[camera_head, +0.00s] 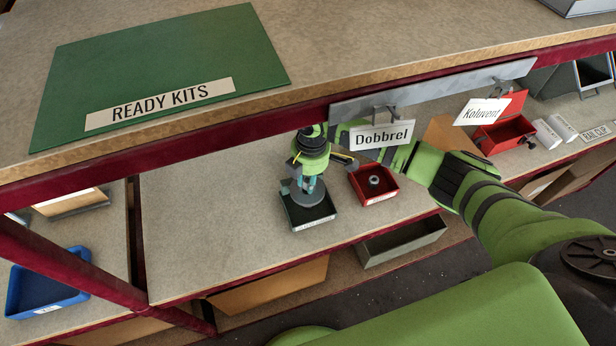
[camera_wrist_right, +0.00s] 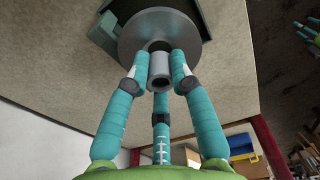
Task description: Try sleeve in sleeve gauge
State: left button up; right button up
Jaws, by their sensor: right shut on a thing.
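My right gripper (camera_head: 309,186) points down over the dark tray at the middle shelf. In the right wrist view its teal fingers (camera_wrist_right: 160,68) are shut on a short grey sleeve (camera_wrist_right: 159,72). The round grey gauge (camera_wrist_right: 190,35), a disc with a dark central hole, lies right beyond the sleeve; it also shows under the fingers in the head view (camera_head: 314,196). The sleeve's far end is at the hole; I cannot tell whether it is inside. My left gripper shows only as teal fingertips (camera_wrist_right: 309,36) at the wrist view's right edge.
The dark tray (camera_head: 318,222) stands beside a red tray (camera_head: 385,197) with a dark ring part (camera_head: 374,180) in it. Signs read Dobbrel (camera_head: 382,136) and Koluvent (camera_head: 481,112). A green READY KITS mat (camera_head: 200,50) lies on the upper shelf. Shelf left of the tray is clear.

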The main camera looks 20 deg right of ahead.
jog(key=shift+f, duration=0.45)
jog(key=shift+f, duration=0.2)
dwell(0.9)
jog(key=o, duration=0.9)
jog(key=shift+r, duration=0.1)
notch_tip(320, 180, up, 7)
jog(key=shift+d+r, duration=0.15)
jog(key=shift+r, duration=0.05)
dwell(0.3)
